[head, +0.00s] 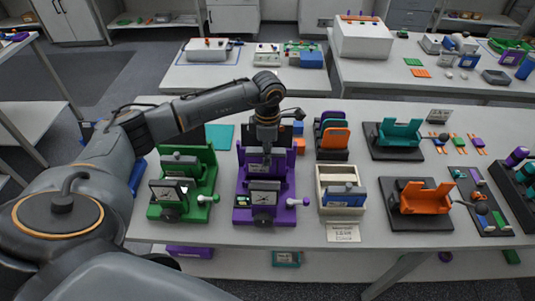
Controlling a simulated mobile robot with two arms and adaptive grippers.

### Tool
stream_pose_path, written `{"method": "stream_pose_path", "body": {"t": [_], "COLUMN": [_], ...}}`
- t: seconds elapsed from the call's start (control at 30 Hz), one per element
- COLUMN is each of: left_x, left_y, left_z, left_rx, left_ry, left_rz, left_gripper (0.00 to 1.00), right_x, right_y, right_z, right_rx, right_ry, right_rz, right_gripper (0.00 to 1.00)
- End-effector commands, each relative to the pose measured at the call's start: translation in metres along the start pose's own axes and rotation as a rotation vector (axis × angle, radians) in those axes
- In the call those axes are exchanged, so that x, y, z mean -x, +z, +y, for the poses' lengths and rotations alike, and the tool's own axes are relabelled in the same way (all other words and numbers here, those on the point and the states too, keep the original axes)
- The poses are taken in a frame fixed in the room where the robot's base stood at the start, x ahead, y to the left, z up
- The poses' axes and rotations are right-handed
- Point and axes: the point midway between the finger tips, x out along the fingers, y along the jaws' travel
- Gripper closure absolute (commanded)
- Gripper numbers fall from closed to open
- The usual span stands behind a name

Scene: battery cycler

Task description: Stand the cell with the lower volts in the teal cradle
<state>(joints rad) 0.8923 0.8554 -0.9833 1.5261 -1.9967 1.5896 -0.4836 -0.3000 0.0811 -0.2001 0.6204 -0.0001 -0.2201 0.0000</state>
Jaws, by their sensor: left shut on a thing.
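A green stand (206,178) and a purple stand (290,178) sit side by side on the bench, each with a dial meter in front. The green stand's meter (171,194) and the purple stand's meter (264,197) are too small to read. A grey cell (180,163) is in the green stand. My left gripper (266,152) points down into the purple stand, shut on a grey cell (262,170) there; the gripper partly hides it. The teal cradle (400,134) stands empty at the back right. My right gripper is not in view.
An orange cradle (425,199) stands in front of the teal one. A cream box with a blue block (343,194) and a rack of coloured plates (333,137) stand between the purple stand and the cradles. Small parts lie at the right.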

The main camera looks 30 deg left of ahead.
Motion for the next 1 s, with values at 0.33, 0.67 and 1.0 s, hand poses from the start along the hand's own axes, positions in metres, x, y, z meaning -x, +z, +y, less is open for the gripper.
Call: {"method": "stream_pose_path", "body": {"t": [0.33, 0.67, 1.0], "left_x": [0.021, 0.034, 0.035], "left_y": [0.001, 0.0, 0.001], "left_z": [0.001, 0.001, 0.001], "left_rx": [0.0, 0.001, 0.001], "left_ry": [0.003, 0.003, 0.004], "left_rz": [-0.003, -0.002, -0.004], "left_gripper": [1.0, 1.0, 1.0], "right_x": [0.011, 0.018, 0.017], "right_y": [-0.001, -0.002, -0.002], "right_z": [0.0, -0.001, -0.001], "right_rx": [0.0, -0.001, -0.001], "right_ry": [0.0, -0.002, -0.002], "right_rz": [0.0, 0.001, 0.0], "right_gripper": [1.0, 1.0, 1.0]}}
